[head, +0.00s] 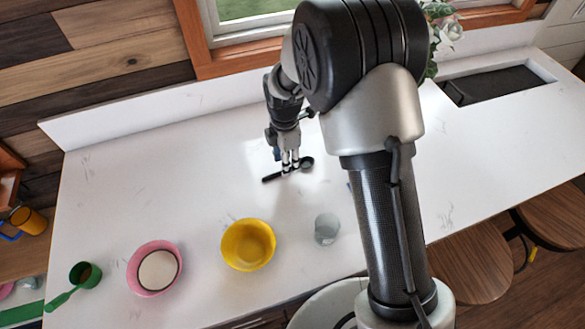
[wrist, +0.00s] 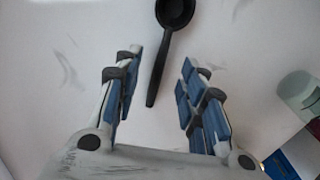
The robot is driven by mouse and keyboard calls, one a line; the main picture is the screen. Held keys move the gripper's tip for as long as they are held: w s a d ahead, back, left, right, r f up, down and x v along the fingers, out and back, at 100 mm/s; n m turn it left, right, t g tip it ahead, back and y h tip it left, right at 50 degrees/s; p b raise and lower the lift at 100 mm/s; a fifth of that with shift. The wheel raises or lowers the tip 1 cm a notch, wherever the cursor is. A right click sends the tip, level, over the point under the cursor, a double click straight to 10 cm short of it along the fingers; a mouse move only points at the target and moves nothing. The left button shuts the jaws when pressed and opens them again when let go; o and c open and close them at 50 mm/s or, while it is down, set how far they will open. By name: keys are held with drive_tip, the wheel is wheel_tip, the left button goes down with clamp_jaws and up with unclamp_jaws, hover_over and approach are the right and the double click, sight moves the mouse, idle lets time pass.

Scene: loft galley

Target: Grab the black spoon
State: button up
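The black spoon (head: 272,178) lies on the white counter in the head view, its round bowl to the right and its handle to the left. My gripper (head: 289,165) is right over the spoon's middle. In the wrist view the spoon (wrist: 160,62) has its bowl at the top, and its handle points down between the fingers. The gripper (wrist: 158,90) is open, with blue-padded fingers spread on both sides of the handle. No finger visibly touches the handle. The exact height above the counter is hard to tell.
A yellow bowl (head: 248,245), a clear glass (head: 327,229), a pink bowl (head: 155,268) and a green cup (head: 85,275) stand along the counter's front. The sink (head: 495,84) is at the right rear. The counter left of the spoon is clear.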

drive_tip(key=shift+f, duration=1.55)
drive_tip(key=shift+c, duration=0.3)
clamp_jaws()
drive_tip(key=shift+r, duration=0.1)
